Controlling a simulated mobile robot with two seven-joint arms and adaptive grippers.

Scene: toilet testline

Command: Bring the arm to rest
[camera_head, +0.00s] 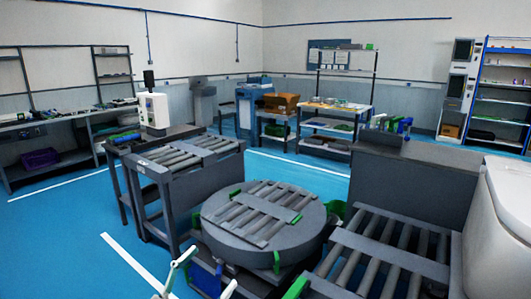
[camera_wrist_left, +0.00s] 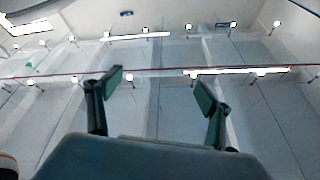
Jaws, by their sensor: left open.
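My left gripper (camera_head: 211,270) shows at the bottom edge of the head view, in front of the round turntable. Only its pale fingers with green pads are in the picture; most of the arm is out of view. In the left wrist view its two dark fingers (camera_wrist_left: 159,90) stand wide apart, with green pads and nothing between them. Behind them are only pale wall or ceiling surfaces with lights. My right gripper is in neither view.
The grey turntable (camera_head: 225,222) with rollers stands close ahead. Roller conveyors are at left (camera_head: 160,185) and right (camera_head: 430,270). A white ceramic-looking body (camera_head: 510,215) stands at the right edge. Shelves and benches line the walls. Blue floor (camera_head: 60,245) is clear at left.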

